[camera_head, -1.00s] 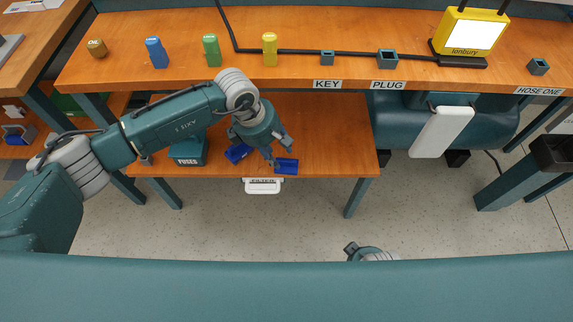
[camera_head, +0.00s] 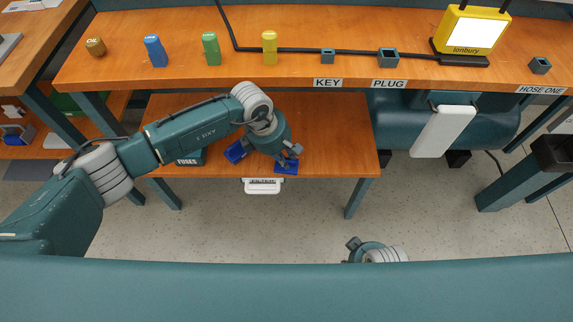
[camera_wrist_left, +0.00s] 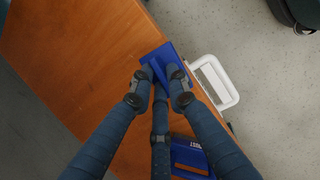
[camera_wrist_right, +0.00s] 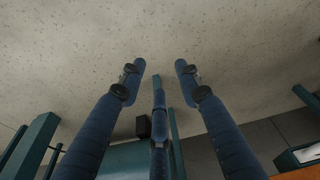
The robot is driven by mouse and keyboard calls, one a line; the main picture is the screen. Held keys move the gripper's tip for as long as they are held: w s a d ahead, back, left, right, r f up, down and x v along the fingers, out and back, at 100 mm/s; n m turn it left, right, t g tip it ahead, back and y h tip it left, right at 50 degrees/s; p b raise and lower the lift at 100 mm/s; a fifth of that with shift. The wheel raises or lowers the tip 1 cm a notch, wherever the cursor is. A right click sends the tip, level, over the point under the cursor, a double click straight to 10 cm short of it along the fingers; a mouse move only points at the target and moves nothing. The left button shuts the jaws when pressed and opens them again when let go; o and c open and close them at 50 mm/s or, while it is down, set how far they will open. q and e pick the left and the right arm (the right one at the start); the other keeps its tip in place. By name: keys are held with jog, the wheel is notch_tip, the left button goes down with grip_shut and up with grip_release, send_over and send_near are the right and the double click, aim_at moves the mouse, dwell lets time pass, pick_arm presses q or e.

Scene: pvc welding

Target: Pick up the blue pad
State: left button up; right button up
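A blue pad (camera_head: 287,168) lies near the front edge of the lower wooden shelf, under my left gripper (camera_head: 291,156). In the left wrist view the blue pad (camera_wrist_left: 180,68) has a raised part between the fingertips of my left gripper (camera_wrist_left: 161,73). The fingers are closer together than those of my right gripper, but whether they press on the pad cannot be told. A second blue piece (camera_head: 235,152) lies to the left and also shows with white lettering in the left wrist view (camera_wrist_left: 190,157). My right gripper (camera_wrist_right: 160,66) is open and empty above the floor.
A teal box labelled FUSES (camera_head: 190,158) stands left on the shelf. A white handle (camera_head: 262,187) sticks out below the shelf's front edge. The shelf's right part is clear.

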aim_at(289, 161)
pick_arm(q)
jog(key=shift+a, duration=0.1)
grip_shut()
